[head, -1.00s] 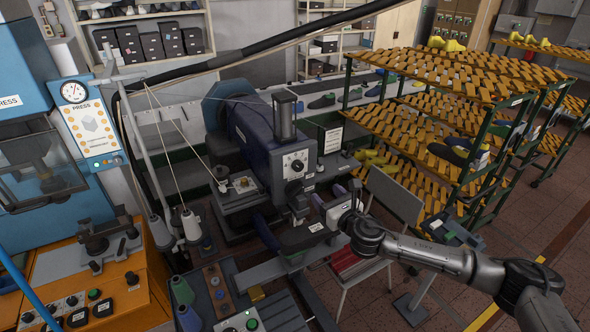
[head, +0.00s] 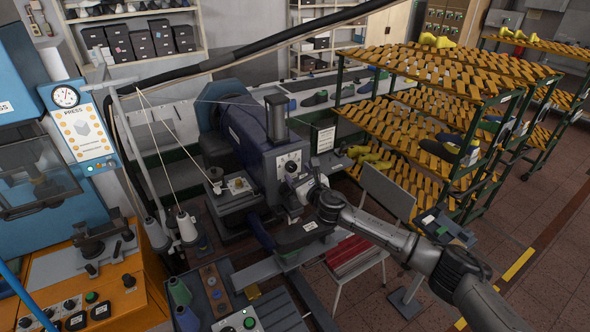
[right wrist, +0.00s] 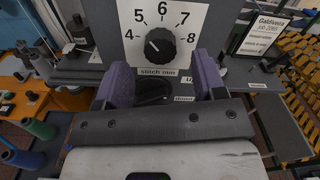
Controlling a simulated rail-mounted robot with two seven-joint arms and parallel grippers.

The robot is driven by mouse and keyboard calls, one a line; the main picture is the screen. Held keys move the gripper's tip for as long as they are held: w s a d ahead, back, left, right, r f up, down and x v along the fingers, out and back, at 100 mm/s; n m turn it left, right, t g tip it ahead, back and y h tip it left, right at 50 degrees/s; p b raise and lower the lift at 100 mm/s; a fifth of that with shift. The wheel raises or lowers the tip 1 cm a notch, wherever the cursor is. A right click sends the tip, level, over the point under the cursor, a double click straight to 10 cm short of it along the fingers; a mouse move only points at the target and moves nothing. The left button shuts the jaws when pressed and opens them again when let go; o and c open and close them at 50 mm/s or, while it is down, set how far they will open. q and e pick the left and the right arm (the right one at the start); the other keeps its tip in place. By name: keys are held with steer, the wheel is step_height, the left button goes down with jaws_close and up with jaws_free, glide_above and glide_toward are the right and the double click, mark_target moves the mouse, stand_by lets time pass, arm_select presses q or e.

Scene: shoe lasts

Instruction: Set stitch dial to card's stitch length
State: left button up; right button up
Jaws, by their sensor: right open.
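The stitch dial (right wrist: 160,45) is a black knob on a white plate marked 4 to 8, labelled "stitch mm". Its pale pointer mark sits on the knob's left side, aimed up-left; the exact value is hard to tell. The dial also shows on the dark blue machine (head: 291,165). My right gripper (right wrist: 162,82) is open, its purple fingers apart, below and in front of the dial, with nothing between them. It also shows in the head view (head: 300,186). A white printed card (right wrist: 266,34) stands right of the dial; I cannot read a stitch length on it. My left gripper is not in view.
Thread cones (head: 187,226) stand left of the machine. A rack with slatted orange shelves (head: 420,125) holds shoe lasts at the right. An orange press bench (head: 110,285) is at the left.

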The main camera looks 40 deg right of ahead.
mark_target(291, 167)
steer(key=shift+w+d, duration=0.2)
steer(key=shift+w, duration=1.1)
steer(key=c, duration=0.9)
